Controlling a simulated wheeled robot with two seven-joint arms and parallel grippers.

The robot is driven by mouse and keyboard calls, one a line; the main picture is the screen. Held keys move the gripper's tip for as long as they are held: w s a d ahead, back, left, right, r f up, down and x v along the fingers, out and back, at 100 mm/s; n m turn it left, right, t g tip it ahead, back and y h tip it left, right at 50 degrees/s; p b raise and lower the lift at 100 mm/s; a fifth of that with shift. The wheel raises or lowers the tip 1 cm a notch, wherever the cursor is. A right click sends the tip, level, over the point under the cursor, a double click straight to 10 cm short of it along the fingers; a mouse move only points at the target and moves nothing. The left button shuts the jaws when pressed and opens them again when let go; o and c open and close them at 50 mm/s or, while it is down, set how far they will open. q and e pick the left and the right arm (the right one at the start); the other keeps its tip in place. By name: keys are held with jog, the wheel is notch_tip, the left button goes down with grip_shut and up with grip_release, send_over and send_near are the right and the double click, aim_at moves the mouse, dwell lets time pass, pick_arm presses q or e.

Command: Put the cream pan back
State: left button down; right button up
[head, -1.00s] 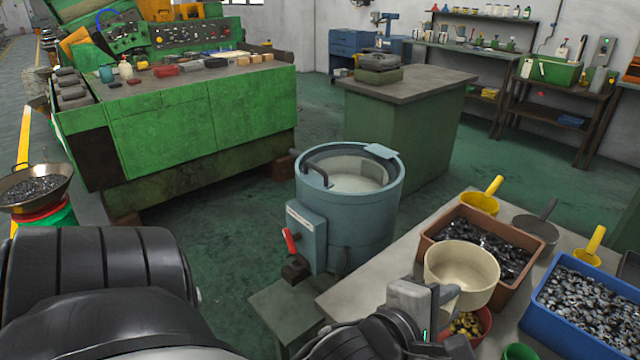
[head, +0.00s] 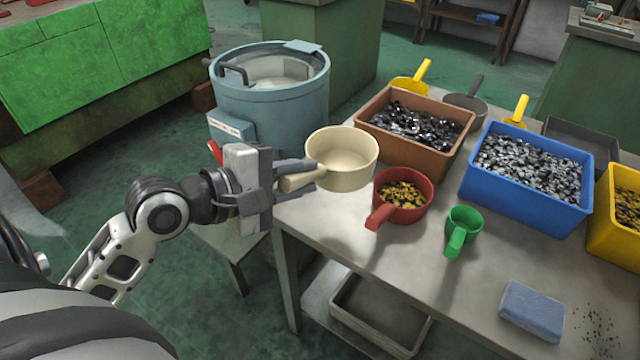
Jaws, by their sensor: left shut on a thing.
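The cream pan (head: 342,172) is in the head view, upright, near the left end of the grey table (head: 440,275). It looks empty inside. My left gripper (head: 303,178) is shut on its handle, which points left towards my arm. The pan overlaps the table's left edge in the picture; I cannot tell whether it touches the top. My right gripper is not in view.
A blue-grey drum machine (head: 268,105) stands just behind the pan. A red pan (head: 403,212), a green scoop (head: 462,226), a brown bin (head: 376,124) and a blue bin (head: 500,199) are on the table. A blue sponge (head: 532,311) lies in front. The table's front middle is clear.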

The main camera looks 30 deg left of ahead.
pick_arm(q)
jog(key=w+a+f+b, duration=0.1)
jog(key=w+a+f, duration=0.1)
jog(key=w+f, duration=0.1)
jog(key=w+a+f+b, duration=0.2)
jog(key=w+f, duration=0.2)
jog(key=f, duration=0.1)
jog(key=w+a+f+b, duration=0.1)
jog(key=w+a+f, duration=0.1)
jog(key=w+f, duration=0.2)
jog(key=shift+a, duration=0.25)
jog(key=shift+f, duration=0.3)
jog(key=shift+r, duration=0.1)
jog(key=c, duration=1.7)
grip_release()
jog(key=shift+f, duration=0.2)
jog(key=o, duration=0.4)
jog(key=shift+o, duration=0.2)
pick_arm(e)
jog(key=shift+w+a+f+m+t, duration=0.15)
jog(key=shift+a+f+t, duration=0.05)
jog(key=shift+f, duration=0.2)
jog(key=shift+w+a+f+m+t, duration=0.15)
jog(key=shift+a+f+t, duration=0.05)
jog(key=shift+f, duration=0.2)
